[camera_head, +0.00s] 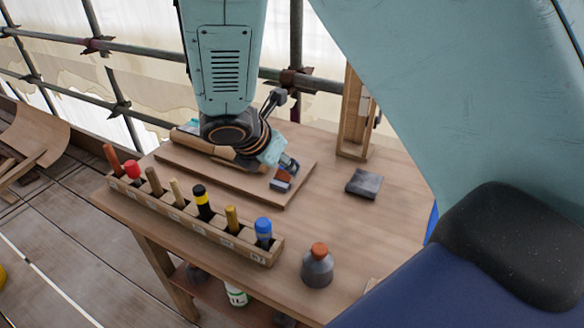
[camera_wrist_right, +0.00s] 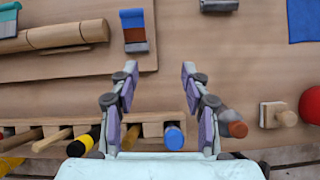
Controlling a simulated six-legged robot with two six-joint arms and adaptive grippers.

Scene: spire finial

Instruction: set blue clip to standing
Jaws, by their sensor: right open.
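A blue-topped tool (camera_head: 263,231) stands in the rack's near-right end. My right gripper (camera_wrist_right: 159,76) is open and empty above the table, with that blue top (camera_wrist_right: 173,137) showing between its fingers.
The rack (camera_head: 233,242) holds several upright tools along the table's front edge. A grey bottle with an orange-brown cap (camera_head: 317,268), a dark block (camera_head: 364,183) and a wooden frame (camera_head: 355,125) stand on the table. A red ball (camera_wrist_right: 311,108) is at the right. Table between block and rack is clear.

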